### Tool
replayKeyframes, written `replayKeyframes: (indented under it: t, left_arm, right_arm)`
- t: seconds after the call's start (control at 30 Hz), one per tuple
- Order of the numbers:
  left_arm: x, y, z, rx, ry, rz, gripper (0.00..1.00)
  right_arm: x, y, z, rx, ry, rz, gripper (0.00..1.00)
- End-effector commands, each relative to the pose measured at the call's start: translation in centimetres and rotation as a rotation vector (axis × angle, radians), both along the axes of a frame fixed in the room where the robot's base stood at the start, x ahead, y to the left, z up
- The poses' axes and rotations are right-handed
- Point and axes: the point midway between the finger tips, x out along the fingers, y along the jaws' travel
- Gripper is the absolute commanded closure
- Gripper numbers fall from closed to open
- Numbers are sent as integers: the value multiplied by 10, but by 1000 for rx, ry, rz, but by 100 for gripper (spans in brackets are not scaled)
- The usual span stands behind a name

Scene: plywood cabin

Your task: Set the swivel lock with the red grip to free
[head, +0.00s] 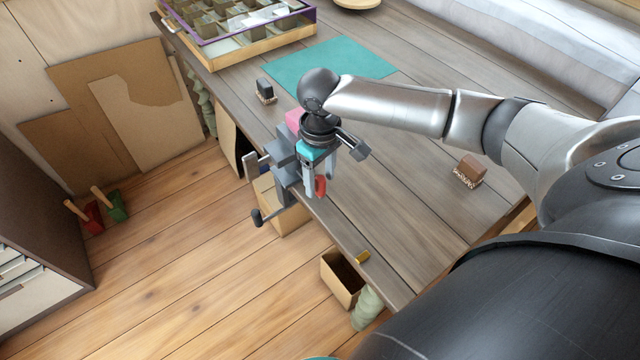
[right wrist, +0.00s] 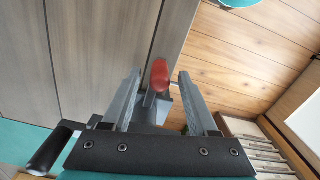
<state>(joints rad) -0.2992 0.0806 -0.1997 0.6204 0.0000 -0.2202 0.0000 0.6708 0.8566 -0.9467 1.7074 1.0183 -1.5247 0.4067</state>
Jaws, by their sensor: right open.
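The red grip (head: 320,186) belongs to the swivel lock on the grey bench vise (head: 284,172), which is fixed at the workbench's edge. My right gripper (head: 320,176) is over the vise, pointing down, and partly hides it. In the right wrist view the red grip (right wrist: 159,74) shows between the open fingertips of my right gripper (right wrist: 158,84), with a gap on each side. A dark grey stem runs from the grip back towards the vise body. I cannot tell how deep the grip lies between the fingers. My left gripper is not in view.
The wooden workbench (head: 400,215) carries a brown brush (head: 470,170), a dark brush (head: 265,90), a teal mat (head: 330,62), a divided box (head: 240,50) and a small brass piece (head: 363,257). An open bin (head: 342,280) is below the edge. The floor beside it is mostly clear.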

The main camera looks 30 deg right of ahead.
Motion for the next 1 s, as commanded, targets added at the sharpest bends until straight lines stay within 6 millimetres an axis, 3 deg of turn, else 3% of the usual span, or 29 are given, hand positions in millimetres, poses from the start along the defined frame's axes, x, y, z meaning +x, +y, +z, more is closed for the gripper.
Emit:
replayKeyframes:
  t: [0.13, 0.47, 1.0]
  left_arm:
    - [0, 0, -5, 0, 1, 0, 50]
    - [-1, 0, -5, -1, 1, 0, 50]
    - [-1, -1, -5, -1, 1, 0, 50]
  right_arm:
    - [0, 0, -14, -1, 0, 1, 40]
    - [0, 0, -17, -1, 0, 1, 40]
    - [0, 0, -16, -1, 0, 1, 100]
